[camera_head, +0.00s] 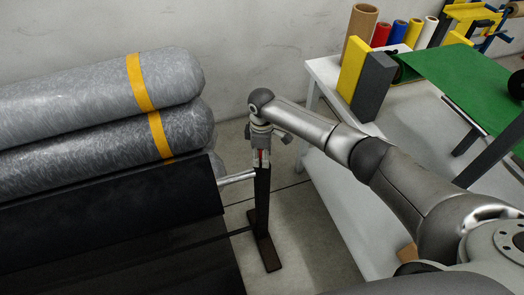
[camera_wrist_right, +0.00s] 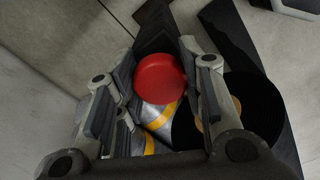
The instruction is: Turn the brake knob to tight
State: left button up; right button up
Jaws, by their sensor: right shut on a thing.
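The red brake knob (camera_wrist_right: 160,78) sits between the two fingers of my right gripper (camera_wrist_right: 155,95) in the right wrist view. The gripper is shut on it. In the head view my right gripper (camera_head: 261,158) points down at the top of a dark upright post (camera_head: 262,205), with a little red showing between its fingers. The gripper hides most of the knob there, and no tight or loose marking can be read. My left gripper is not in view.
A silver shaft (camera_head: 237,178) joins the post to a black roll (camera_head: 120,215) at left. Grey rolls with yellow bands (camera_head: 90,90) lie behind it. A white table (camera_head: 325,72) with yellow and grey blocks (camera_head: 372,85) stands at right. Floor around the post's foot is clear.

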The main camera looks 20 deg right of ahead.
jog(key=m+p, duration=0.2)
jog(key=shift+r+m, duration=0.2)
jog(key=shift+m, duration=0.2)
jog(key=m+p, duration=0.3)
jog(key=shift+m, duration=0.3)
jog(key=m+p, duration=0.2)
jog(key=m, duration=0.1)
jog(key=shift+m, duration=0.3)
jog(key=m+p, duration=0.1)
jog(key=m, duration=0.2)
jog(key=shift+f+m, duration=0.1)
jog(key=shift+m, duration=0.2)
jog(key=m+p, duration=0.1)
jog(key=m, duration=0.2)
jog(key=shift+m, duration=0.3)
jog(key=m+p, duration=0.1)
jog(key=m, duration=0.2)
jog(key=shift+w+m, duration=0.1)
jog(key=shift+m, duration=0.2)
jog(key=m, duration=0.4)
jog(key=shift+p, duration=0.3)
jog(key=shift+m, duration=2.1)
